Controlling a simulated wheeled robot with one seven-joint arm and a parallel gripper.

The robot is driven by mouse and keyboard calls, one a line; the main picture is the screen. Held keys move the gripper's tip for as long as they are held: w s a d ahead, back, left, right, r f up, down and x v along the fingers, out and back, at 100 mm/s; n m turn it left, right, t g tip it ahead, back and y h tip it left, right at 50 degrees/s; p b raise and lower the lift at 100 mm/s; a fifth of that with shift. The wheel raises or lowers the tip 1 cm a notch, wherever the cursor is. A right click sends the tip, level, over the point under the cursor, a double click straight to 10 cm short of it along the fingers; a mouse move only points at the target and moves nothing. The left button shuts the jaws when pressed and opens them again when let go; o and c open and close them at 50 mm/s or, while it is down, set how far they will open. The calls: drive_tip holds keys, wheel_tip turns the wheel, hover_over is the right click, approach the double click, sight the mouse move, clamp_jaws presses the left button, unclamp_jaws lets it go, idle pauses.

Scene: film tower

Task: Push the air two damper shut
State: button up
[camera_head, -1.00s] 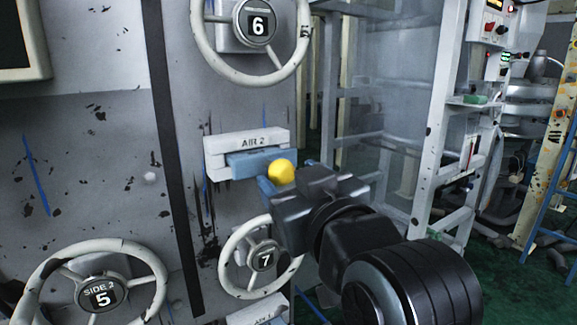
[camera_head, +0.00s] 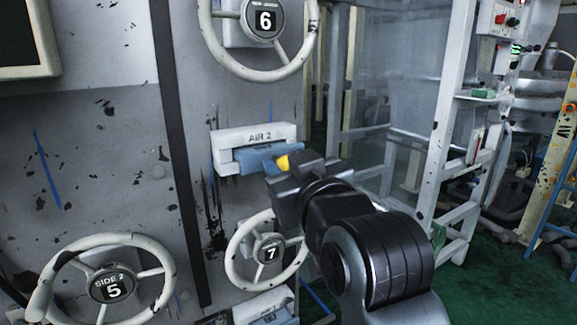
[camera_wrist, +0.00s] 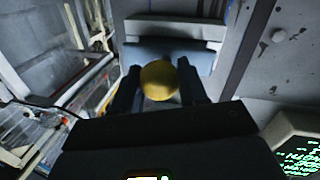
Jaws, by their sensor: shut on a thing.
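The air two damper is a blue slide (camera_head: 258,160) in a white housing (camera_head: 222,141) labelled AIR 2 on the grey panel. Its yellow round knob (camera_head: 283,162) is partly covered by my gripper (camera_head: 289,168) in the head view. In the wrist view the knob (camera_wrist: 159,80) sits between my two dark fingers, which are shut on it. The blue slide (camera_wrist: 168,57) and the white housing (camera_wrist: 175,29) lie just beyond the knob there. How far the slide still stands out of the housing is hard to tell.
Handwheel 6 (camera_head: 229,54) is above the damper and handwheel 7 (camera_head: 236,275) below it, close to my arm. Handwheel 5 (camera_head: 151,272) is lower left. Another white housing (camera_head: 250,308) is at the bottom. A grey frame (camera_head: 437,140) stands to the right over green floor.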

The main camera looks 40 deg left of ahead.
sight(277, 157)
clamp_jaws()
drive_tip(key=shift+s+a+x, duration=0.1)
drive_tip(key=shift+s+x, duration=0.05)
drive_tip(key=shift+x, duration=0.75)
drive_tip(key=shift+s+a+x, duration=0.1)
drive_tip(key=shift+s+x, duration=0.05)
drive_tip(key=shift+x, duration=0.8)
drive_tip(key=o, duration=0.6)
unclamp_jaws()
drive_tip(key=shift+o, duration=0.2)
drive_tip(key=shift+s+d, duration=0.1)
drive_tip(key=shift+d, duration=0.05)
drive_tip(key=b+v, duration=0.2)
drive_tip(key=v, duration=0.5)
drive_tip(key=shift+d, duration=0.25)
drive_tip(key=shift+s, duration=0.15)
